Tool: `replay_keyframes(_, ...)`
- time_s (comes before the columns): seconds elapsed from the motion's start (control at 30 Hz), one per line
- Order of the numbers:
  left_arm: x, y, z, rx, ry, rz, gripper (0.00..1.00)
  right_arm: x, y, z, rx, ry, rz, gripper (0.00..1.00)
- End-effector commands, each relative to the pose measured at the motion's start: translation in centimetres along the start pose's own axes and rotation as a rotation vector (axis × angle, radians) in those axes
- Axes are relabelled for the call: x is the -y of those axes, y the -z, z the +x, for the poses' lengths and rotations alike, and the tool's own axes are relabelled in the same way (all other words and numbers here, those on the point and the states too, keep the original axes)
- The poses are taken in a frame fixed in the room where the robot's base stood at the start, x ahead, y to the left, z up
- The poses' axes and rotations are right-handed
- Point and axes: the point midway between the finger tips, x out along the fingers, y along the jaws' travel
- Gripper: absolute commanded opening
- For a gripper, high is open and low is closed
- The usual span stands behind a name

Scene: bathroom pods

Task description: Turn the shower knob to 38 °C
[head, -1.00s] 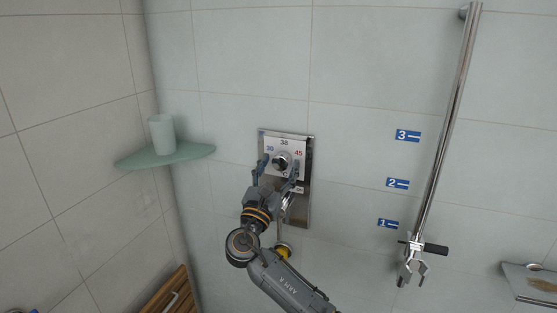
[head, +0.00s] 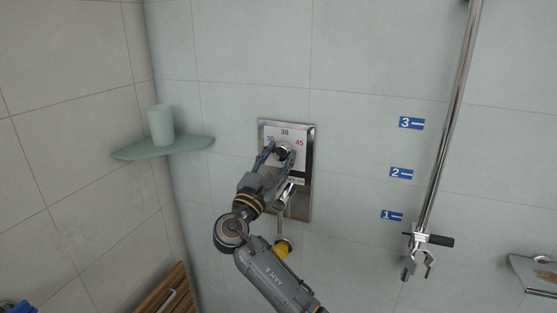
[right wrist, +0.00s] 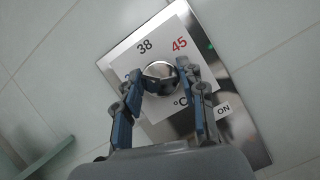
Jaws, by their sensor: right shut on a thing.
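The shower knob (head: 284,149) is a round chrome knob on a white dial plate (head: 300,131) marked 30, 38 and 45, with 38 at the top and 45 in red at the right. My right gripper (head: 282,153) reaches it from below and is shut on it, one finger on each side. In the right wrist view the fingertips meet the lower sides of the knob (right wrist: 160,69). The 30 mark is partly covered by a finger there. I cannot make out a pointer on the knob. My left gripper is not in view.
A chrome lever (head: 285,197) sits below the dial, near an ON label (right wrist: 223,109). A corner shelf (head: 165,149) with a cup (head: 161,125) is at the left. A chrome rail (head: 452,120) with a holder (head: 417,255) stands at the right.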

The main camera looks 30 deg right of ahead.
Motion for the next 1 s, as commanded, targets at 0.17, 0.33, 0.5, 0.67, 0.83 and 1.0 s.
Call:
replay_keyframes(0.17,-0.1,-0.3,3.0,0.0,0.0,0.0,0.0,0.0,0.5,-0.2,0.002,0.065,0.157,0.09)
replay_keyframes(0.33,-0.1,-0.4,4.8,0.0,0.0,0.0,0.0,-0.1,0.4,-0.2,0.005,0.126,0.306,0.09)
replay_keyframes(0.5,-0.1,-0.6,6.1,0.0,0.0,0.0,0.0,-0.2,0.3,-0.1,0.008,0.182,0.445,0.09)
replay_keyframes(0.67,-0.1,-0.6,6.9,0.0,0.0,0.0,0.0,-0.4,0.1,-0.1,0.011,0.227,0.555,0.09)
replay_keyframes(0.83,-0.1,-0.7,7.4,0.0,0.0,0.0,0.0,-0.5,-0.1,0.0,0.012,0.261,0.644,0.09)
replay_keyframes(1.0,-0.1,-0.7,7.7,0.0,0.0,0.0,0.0,-0.5,-0.1,0.1,0.013,0.284,0.7,0.09)
